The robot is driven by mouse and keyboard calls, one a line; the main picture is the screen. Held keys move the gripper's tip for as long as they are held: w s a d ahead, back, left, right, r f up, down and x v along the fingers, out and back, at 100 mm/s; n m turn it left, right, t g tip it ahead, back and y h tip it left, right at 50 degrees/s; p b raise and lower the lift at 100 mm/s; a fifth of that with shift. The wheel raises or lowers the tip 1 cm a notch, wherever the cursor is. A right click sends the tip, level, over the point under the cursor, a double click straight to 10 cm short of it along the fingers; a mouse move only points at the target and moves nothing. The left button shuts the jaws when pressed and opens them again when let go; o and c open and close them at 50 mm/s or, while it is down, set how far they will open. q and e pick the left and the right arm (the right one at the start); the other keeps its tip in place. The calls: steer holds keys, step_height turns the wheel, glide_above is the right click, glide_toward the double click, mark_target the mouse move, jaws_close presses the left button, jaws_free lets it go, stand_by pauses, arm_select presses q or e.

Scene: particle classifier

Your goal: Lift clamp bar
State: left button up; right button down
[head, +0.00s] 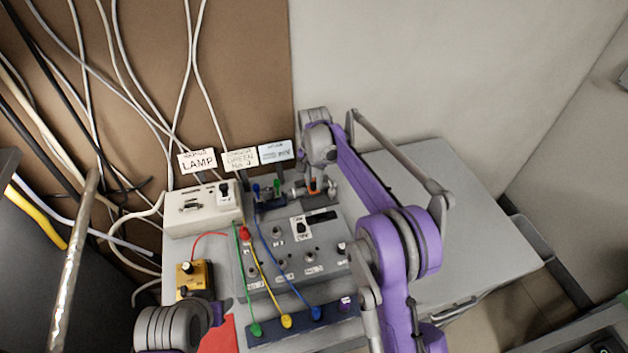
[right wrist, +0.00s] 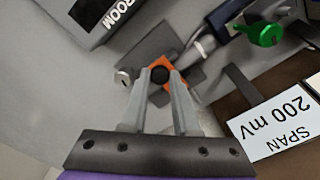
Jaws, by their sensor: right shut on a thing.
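The clamp bar (right wrist: 161,74) looks like a small orange piece with a round black spot, between my right fingertips. It shows as a small orange patch in the head view (head: 313,185), at the back right of the grey instrument panel. My right gripper (head: 312,190) reaches down over it from above. In the right wrist view, the two fingers of my right gripper (right wrist: 163,82) are close together and shut on the orange piece. Grey metal parts lie around and beneath it. The fingers hide part of it. My left gripper is out of view; only part of my left arm shows at the lower left.
A green knob (right wrist: 266,33) and a "SPAN 200 mV" card (right wrist: 278,125) are close to the right gripper. The panel (head: 262,285) carries several coloured leads to a dark strip (head: 270,333). A white box (head: 192,220) stands left. The tabletop at right (head: 470,240) is clear.

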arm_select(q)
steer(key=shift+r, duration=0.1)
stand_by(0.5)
arm_select(e)
steer(key=shift+w+r, duration=0.1)
steer(key=shift+r, duration=0.05)
steer(key=g+p, duration=0.1)
steer(key=w+r+g+p, duration=0.1)
steer(key=p, duration=0.1)
steer(key=w+g+p, duration=0.1)
steer(key=p, duration=0.1)
steer(key=shift+a+r+g+h, duration=0.25)
steer(key=shift+r+g+h, duration=0.1)
steer(key=shift+g+h, duration=0.05)
steer(key=shift+f+p, duration=0.15)
steer(key=shift+p, duration=0.15)
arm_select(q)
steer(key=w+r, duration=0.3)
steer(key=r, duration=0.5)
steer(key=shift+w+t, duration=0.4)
arm_select(e)
steer(key=shift+s, duration=0.1)
